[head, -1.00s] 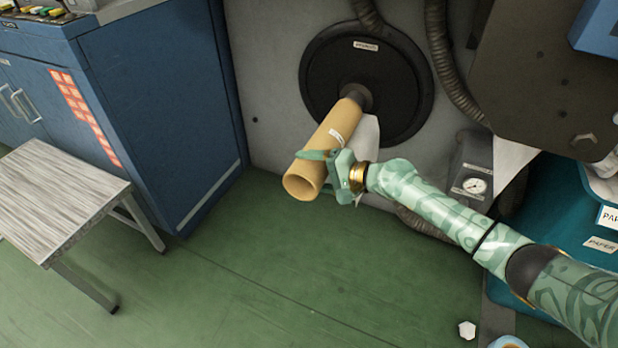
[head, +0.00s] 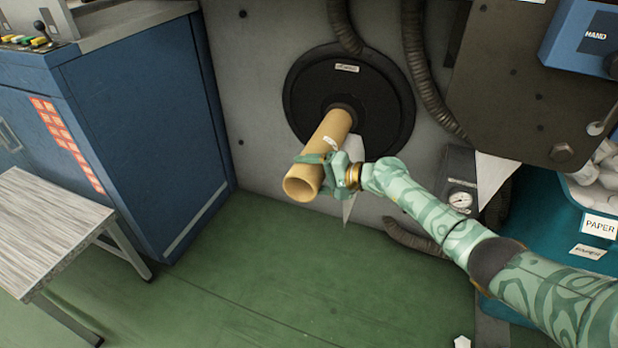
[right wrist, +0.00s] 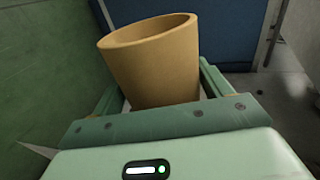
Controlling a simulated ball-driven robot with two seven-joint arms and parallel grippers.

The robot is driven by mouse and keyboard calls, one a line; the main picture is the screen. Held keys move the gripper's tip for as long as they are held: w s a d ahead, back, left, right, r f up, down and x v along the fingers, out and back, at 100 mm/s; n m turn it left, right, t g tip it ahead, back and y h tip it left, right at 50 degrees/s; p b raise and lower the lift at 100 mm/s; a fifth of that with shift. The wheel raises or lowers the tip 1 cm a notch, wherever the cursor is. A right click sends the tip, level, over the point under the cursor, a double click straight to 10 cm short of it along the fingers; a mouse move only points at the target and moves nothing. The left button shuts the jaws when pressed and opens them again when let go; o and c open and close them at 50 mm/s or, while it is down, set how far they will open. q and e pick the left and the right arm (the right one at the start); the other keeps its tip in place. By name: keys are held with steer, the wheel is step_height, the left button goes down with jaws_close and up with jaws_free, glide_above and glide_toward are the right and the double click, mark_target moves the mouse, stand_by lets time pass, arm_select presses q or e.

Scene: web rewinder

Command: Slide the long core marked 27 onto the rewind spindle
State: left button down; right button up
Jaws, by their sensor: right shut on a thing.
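The long tan core (head: 322,158) is a hollow cardboard tube with a small white label whose number is too small to read. Its far end is at the hub of the black round rewind flange (head: 390,110), and the spindle inside is hidden, so I cannot tell how deep it sits. Its near open end points toward me and down left. My right gripper (head: 322,170) is shut on the core near that open end. In the right wrist view the core (right wrist: 155,65) stands between the two fingers. My left gripper is not in view.
A blue cabinet (head: 140,120) stands left, with a grey-topped bench (head: 45,225) before it. Ribbed hoses (head: 425,75) hang beside the flange. A gauge box (head: 461,195) and a teal paper bin (head: 535,215) are at right. The green floor below the core is clear.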

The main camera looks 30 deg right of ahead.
stand_by(0.4)
steer(key=shift+f, duration=0.2)
steer(key=o, duration=1.3)
steer(key=shift+d, duration=0.1)
